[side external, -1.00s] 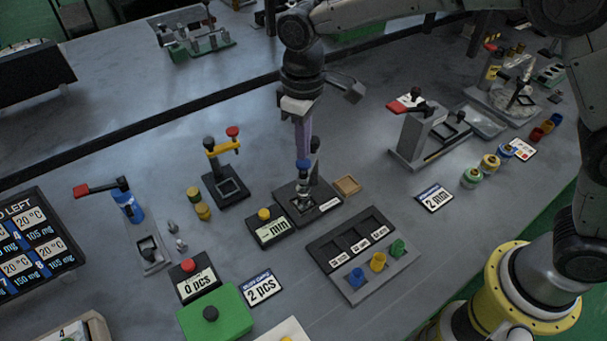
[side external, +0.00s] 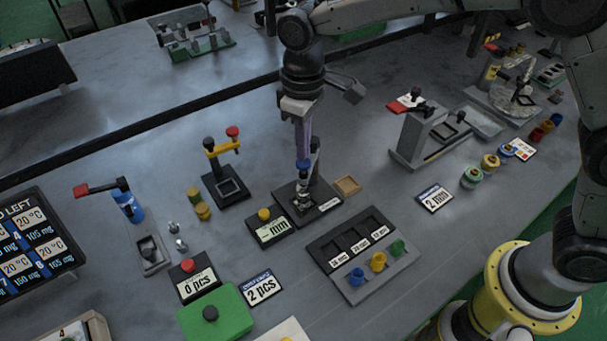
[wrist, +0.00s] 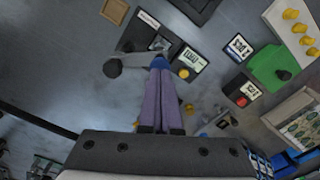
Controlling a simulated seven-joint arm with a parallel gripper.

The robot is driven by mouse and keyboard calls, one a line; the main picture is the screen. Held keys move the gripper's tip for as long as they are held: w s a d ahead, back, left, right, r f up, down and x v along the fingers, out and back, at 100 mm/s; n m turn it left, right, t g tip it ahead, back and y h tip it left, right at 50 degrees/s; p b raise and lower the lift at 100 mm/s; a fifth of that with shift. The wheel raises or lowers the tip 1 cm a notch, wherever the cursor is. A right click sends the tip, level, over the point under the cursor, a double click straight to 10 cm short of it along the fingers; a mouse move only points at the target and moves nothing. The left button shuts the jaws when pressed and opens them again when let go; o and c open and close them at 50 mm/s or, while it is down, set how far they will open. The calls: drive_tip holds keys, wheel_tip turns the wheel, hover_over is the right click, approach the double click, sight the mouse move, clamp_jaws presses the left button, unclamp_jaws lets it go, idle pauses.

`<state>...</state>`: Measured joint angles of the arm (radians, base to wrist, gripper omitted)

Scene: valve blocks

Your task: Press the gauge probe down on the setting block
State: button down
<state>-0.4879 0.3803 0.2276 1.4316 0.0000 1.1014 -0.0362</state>
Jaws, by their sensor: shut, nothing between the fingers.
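The gauge stand (side external: 306,196) is a dark base with a metallic probe and a dark post, near the middle of the side view. In the wrist view its base (wrist: 146,24) shows beyond my fingertips. My gripper (side external: 303,160) is shut and empty, purple fingers pointing down right above the probe. Blue shows at the finger ends, also in the wrist view (wrist: 159,62). I cannot tell whether they touch the probe top. The setting block under the probe is not clearly distinguishable. The gauge display (side external: 271,230) reads "-- mm" and has a yellow button.
A tray with three slots and coloured cups (side external: 363,255) stands front right of the gauge. A small wooden tray (side external: 347,186) lies right of it. A black stand with a yellow arm (side external: 226,170) is at left. A "2 mm" card (side external: 435,197) lies right on open table.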

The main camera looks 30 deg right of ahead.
drive_tip(key=shift+f, duration=1.25)
idle(1.0)
drive_tip(key=shift+r, duration=1.3)
